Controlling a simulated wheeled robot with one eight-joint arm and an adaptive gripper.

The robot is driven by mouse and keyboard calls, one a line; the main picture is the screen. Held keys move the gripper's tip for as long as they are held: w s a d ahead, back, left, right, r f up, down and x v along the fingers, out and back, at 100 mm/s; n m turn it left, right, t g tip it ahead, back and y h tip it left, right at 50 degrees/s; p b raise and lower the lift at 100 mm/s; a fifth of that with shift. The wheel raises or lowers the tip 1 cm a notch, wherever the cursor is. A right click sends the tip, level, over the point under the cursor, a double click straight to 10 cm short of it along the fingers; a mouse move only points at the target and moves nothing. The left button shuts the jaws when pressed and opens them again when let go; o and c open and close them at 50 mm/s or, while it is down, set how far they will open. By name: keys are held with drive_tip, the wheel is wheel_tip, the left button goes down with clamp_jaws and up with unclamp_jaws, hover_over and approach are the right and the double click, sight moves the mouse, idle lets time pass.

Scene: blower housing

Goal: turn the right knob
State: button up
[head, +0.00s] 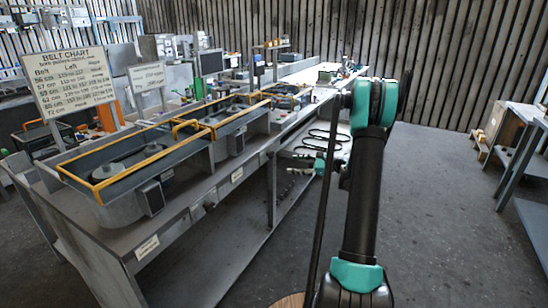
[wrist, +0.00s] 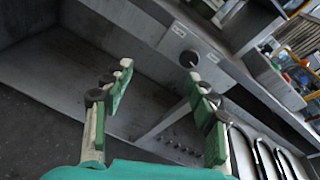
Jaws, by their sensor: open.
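In the head view my gripper (head: 304,165) is beside the bench front, small and partly behind my arm. A small dark knob-like part (head: 210,200) is on the bench front further left. I cannot tell which knob the wrist view shows.
The long grey bench (head: 190,222) carries blower housings with yellow-edged covers (head: 110,180). Black belts (head: 325,140) lie beyond my gripper. A belt chart sign (head: 72,82) stands at the back left. The floor (head: 440,200) to the right is clear up to a side table (head: 520,165).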

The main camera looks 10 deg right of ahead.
sight(273, 155)
drive_tip(key=w+d+f+m+t+y, duration=0.2)
drive_tip(key=w+d+m, duration=0.1)
drive_tip(key=d, duration=0.3)
drive_tip(key=shift+m, duration=0.3)
drive_tip(key=x, duration=1.7)
drive_tip(key=shift+w+a+f, duration=0.1)
drive_tip(key=shift+w+f, duration=0.25)
drive_tip(key=shift+c, duration=0.3)
drive_tip(key=c, duration=1.1)
